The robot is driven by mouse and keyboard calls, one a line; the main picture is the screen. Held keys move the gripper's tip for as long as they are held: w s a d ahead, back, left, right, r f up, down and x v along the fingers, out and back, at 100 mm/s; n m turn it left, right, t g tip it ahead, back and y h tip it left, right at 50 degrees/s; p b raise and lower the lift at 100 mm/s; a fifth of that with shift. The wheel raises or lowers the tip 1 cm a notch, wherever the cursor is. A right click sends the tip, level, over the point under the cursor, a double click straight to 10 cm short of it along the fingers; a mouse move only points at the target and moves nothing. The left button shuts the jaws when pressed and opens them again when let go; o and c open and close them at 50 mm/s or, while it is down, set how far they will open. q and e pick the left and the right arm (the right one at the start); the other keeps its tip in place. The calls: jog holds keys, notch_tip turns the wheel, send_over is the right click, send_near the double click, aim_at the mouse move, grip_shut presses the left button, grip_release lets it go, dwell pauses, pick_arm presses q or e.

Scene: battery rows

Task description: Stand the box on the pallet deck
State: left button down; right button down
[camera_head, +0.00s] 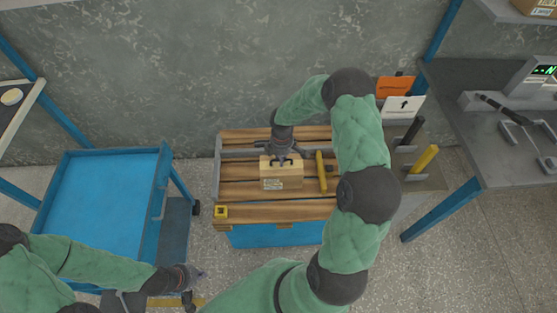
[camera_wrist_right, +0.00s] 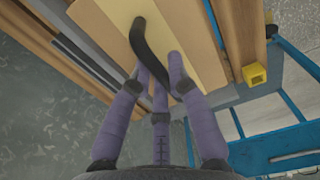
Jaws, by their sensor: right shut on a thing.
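The tan cardboard box (camera_head: 282,178) has a black strap handle on top and a printed label on its near face. It is upright over the wooden slats of the pallet deck (camera_head: 236,189); I cannot tell whether its base touches them. My right gripper (camera_head: 284,160) is above it, shut on its handle. In the right wrist view, the purple fingers of this gripper (camera_wrist_right: 160,62) close around the black handle over the box top (camera_wrist_right: 188,38). My left gripper (camera_head: 194,281) is low at the left, away from the deck; its opening is unclear.
A blue cart (camera_head: 100,195) stands left, a grey bench (camera_head: 490,120) right. Bare slats show left of the box.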

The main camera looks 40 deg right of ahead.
jog(key=shift+w+d+f, duration=0.2)
jog(key=shift+d+f, duration=0.1)
notch_tip(320, 180, down, 3)
jog(key=shift+d+f+b, duration=0.15)
jog(key=shift+b, duration=1)
jog(key=c, duration=1.6)
grip_release()
jog(key=shift+s+f, duration=0.1)
jog(key=shift+f, duration=0.1)
jog(key=o, duration=0.4)
jog(key=shift+r, duration=0.1)
